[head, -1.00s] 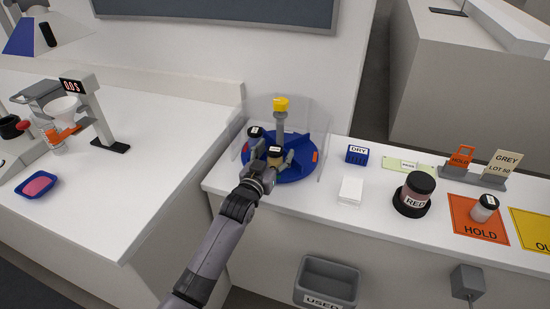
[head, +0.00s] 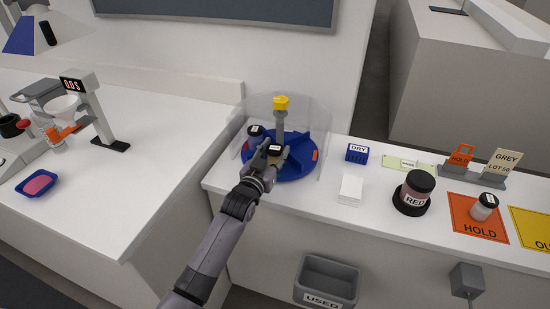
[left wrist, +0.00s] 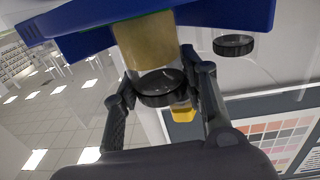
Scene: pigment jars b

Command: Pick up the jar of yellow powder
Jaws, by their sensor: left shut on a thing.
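The jar of yellow powder (head: 274,150) has a black lid with a white label and stands in the blue divided turntable (head: 312,150). In the left wrist view, the jar (left wrist: 147,42) shows dull yellow contents and its black lid. My left gripper (head: 271,157) is shut on this jar, with one finger on each side. Its fingers also show in the left wrist view (left wrist: 160,68). The jar still appears to be within its compartment; whether its base touches the turntable is hidden. My right gripper is in neither view.
A second black-lidded jar (head: 255,135) stands close by in the turntable, left of my gripper. A grey post with a yellow top (head: 281,104) rises at its centre, with a clear curved guard behind.

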